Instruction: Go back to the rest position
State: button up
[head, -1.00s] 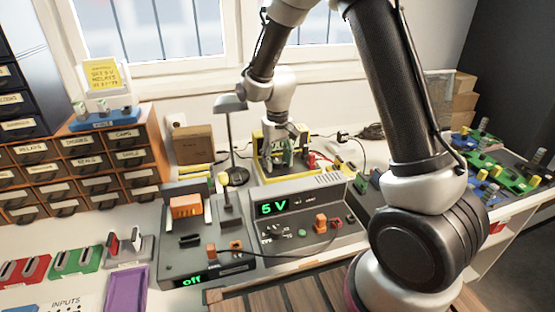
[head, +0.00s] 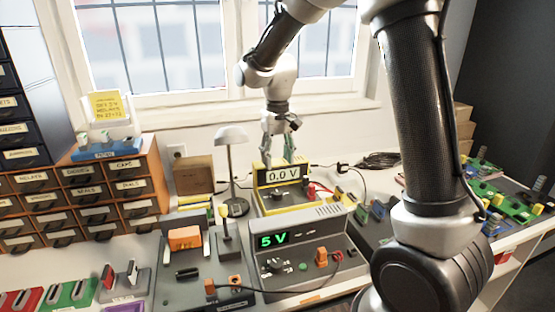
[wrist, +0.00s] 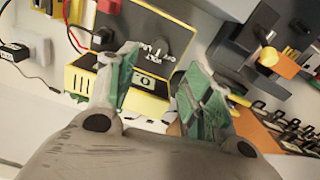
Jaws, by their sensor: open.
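My gripper (head: 279,150) hangs open, fingers down, just above and behind the yellow multimeter (head: 268,199) in the head view. The multimeter reads 0.0 V and stands on the bench behind the grey power supply (head: 310,262), which reads 5 V. In the wrist view my gripper's two green-padded fingers (wrist: 152,95) are spread apart with nothing between them. The yellow-edged multimeter (wrist: 110,85) lies beyond them, with red and black leads plugged in.
A small lamp (head: 232,140) stands left of the multimeter. An orange drawer cabinet (head: 80,200) is at the left. A grey test fixture (head: 180,285) sits in front. Green circuit boards (head: 487,190) lie at the right. The window (head: 150,45) is behind.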

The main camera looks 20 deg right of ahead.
jog(key=s+d+r+t, duration=0.1)
jog(key=s+d+r, duration=0.3)
jog(key=s, duration=0.5)
jog(key=s+d+r+m+t, duration=0.1)
jog(key=s+d+r, duration=0.3)
jog(key=s, duration=0.5)
jog(key=s+d+r+t, duration=0.2)
jog(key=s+d, duration=0.4)
jog(key=s, duration=0.3)
jog(key=shift+d+r, duration=0.4)
jog(key=shift+r, duration=0.5)
